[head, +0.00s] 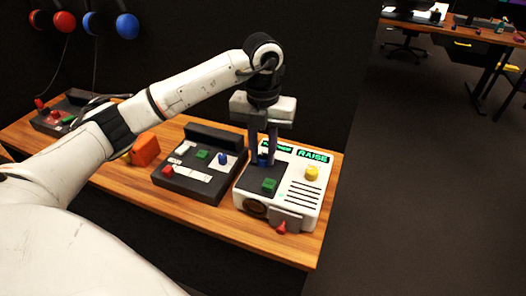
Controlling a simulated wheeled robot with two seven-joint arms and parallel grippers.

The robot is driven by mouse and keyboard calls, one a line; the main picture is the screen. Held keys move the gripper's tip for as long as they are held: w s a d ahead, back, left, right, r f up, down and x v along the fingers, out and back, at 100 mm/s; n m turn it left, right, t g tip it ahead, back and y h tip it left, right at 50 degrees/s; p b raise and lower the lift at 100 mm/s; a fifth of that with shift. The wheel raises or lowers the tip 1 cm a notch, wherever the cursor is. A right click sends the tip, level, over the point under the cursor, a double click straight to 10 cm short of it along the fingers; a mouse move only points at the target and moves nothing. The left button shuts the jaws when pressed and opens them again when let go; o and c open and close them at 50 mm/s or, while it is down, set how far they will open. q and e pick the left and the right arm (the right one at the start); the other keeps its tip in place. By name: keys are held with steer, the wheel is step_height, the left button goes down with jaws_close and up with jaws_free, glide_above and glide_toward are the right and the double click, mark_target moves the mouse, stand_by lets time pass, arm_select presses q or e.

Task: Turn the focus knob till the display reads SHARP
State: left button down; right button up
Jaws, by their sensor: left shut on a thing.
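The white panel box (310,205) stands near the right end of the wooden bench. A lit green display (313,156) on its back edge reads RAISE. A second lit strip to its left is partly hidden by my gripper, and I cannot read it in full. My left gripper (263,158) points down over the box's back left part, its fingers shut on a small blue knob (263,161). The fingers hide most of the knob. A yellow knob (312,173) and a green button (269,185) are on the same box. My right gripper is not in view.
A dark console (190,188) with a green button and a blue knob stands just left of the white box. An orange block (146,149) and another red-knobbed device (52,121) are farther left. A red part (281,228) sticks out at the box's front.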

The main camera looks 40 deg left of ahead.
mark_target(263, 157)
arm_select(q)
steer(key=m, duration=0.3)
steer(key=shift+a+m+b, duration=0.1)
steer(key=shift+m+b, duration=0.3)
steer(key=m, duration=0.4)
steer(key=shift+b, duration=0.35)
steer(key=shift+m, duration=0.4)
steer(key=c, duration=1.5)
jaws_free()
step_height(263, 157, up, 10)
steer(key=shift+r, duration=0.2)
